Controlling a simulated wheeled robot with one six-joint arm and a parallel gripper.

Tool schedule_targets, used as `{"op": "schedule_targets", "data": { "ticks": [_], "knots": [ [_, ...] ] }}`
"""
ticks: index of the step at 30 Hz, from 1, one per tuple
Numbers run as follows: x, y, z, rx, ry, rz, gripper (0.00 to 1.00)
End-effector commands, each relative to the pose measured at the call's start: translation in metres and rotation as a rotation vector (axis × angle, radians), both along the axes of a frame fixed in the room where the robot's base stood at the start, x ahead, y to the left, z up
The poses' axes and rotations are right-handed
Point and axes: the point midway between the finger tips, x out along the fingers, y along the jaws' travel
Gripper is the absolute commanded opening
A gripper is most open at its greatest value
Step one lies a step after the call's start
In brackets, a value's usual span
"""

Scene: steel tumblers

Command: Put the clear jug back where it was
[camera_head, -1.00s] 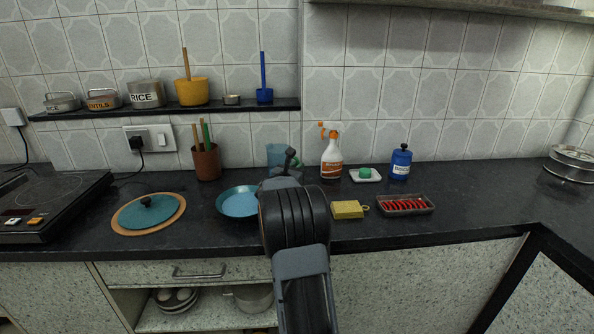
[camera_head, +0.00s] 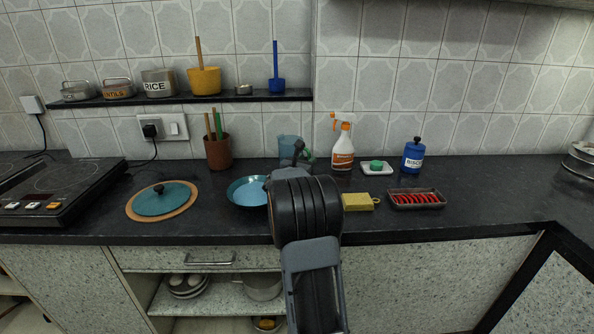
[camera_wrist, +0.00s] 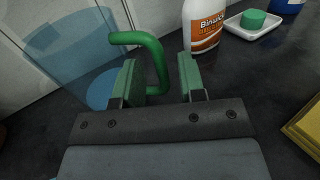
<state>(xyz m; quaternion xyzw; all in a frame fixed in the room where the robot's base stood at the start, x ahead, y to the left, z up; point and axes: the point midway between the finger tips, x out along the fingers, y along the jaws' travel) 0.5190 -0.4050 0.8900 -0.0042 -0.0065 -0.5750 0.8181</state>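The clear jug is see-through blue with a green handle; it stands at the back of the counter by the tiled wall. In the head view the jug (camera_head: 285,146) is partly hidden by my arm. In the wrist view the jug (camera_wrist: 72,58) is at the left, its handle (camera_wrist: 152,48) curving toward the middle. My gripper (camera_wrist: 162,75) is open, with its two green-padded fingers apart. The handle's upright part shows in the gap between them; I cannot tell how deep it sits. In the head view my gripper (camera_head: 299,152) is right beside the jug.
A spray bottle (camera_head: 343,150) and a soap dish (camera_head: 377,168) stand right of the jug. A blue pan (camera_head: 247,191), a utensil pot (camera_head: 218,153) and a yellow sponge (camera_head: 358,202) are close by. A shelf (camera_head: 180,99) runs above.

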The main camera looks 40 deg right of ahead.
Motion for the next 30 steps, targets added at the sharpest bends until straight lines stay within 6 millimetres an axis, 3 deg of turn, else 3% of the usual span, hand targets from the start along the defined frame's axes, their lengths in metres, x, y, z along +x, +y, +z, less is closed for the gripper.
{"op": "schedule_targets", "data": {
  "ticks": [9, 15, 21, 30],
  "knots": [
    [-0.021, 0.06, 0.0, -0.001, -0.001, 0.003, 0.37],
    [-0.03, 0.085, -0.001, 0.0, -0.001, 0.003, 0.37],
    [-0.035, 0.096, -0.002, 0.0, 0.0, 0.001, 0.37],
    [-0.035, 0.098, -0.002, -0.001, 0.0, 0.0, 0.37]
  ]
}}
